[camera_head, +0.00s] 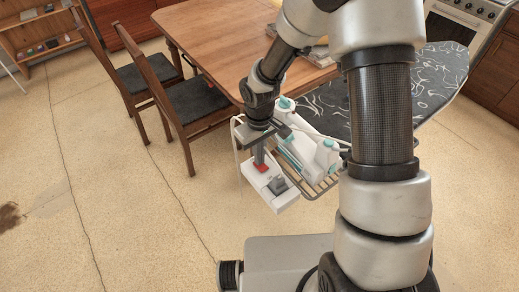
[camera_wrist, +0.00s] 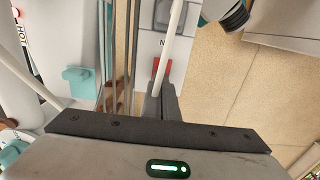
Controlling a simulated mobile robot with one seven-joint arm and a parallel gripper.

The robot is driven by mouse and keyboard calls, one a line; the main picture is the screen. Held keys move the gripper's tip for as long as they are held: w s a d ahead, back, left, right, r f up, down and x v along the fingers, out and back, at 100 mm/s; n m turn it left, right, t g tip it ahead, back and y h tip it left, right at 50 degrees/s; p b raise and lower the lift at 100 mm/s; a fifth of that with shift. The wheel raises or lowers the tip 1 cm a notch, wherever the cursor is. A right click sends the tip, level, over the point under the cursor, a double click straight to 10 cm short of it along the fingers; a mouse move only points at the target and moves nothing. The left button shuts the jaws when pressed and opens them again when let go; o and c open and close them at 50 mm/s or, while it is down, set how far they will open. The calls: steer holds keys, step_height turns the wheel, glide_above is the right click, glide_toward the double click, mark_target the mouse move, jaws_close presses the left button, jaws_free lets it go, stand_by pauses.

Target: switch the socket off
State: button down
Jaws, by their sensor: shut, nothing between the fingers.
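The socket is a white box (camera_head: 282,202) hanging at the end of the ironing board, below my gripper. Its red switch (camera_head: 262,169) is at the end nearest my fingers, and a grey plug or outlet part (camera_head: 277,186) is beside it. My gripper (camera_head: 260,157) is shut and empty, pointing down at the red switch.
A white and teal iron (camera_head: 322,160) stands on the wire rack (camera_head: 322,187) next to the socket. A white cord (camera_wrist: 174,42) crosses close to my fingers. The patterned ironing board (camera_head: 440,75), wooden table (camera_head: 215,40) and chairs (camera_head: 197,100) stand around. The floor at left is clear.

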mark_target(262, 166)
steer(key=shift+f, duration=0.15)
steer(key=shift+w+f+b, duration=0.1)
steer(key=shift+f+b, duration=0.2)
steer(key=shift+b, duration=0.1)
steer(key=shift+r, duration=0.2)
steer(key=shift+f, duration=0.1)
steer(key=shift+s+d, duration=0.5)
steer(key=shift+s, duration=0.4)
step_height(262, 166, up, 14)
steer(key=p, duration=0.3)
steer(key=shift+w+r+p, duration=0.2)
steer(key=shift+p, duration=0.2)
steer(key=shift+a, duration=0.1)
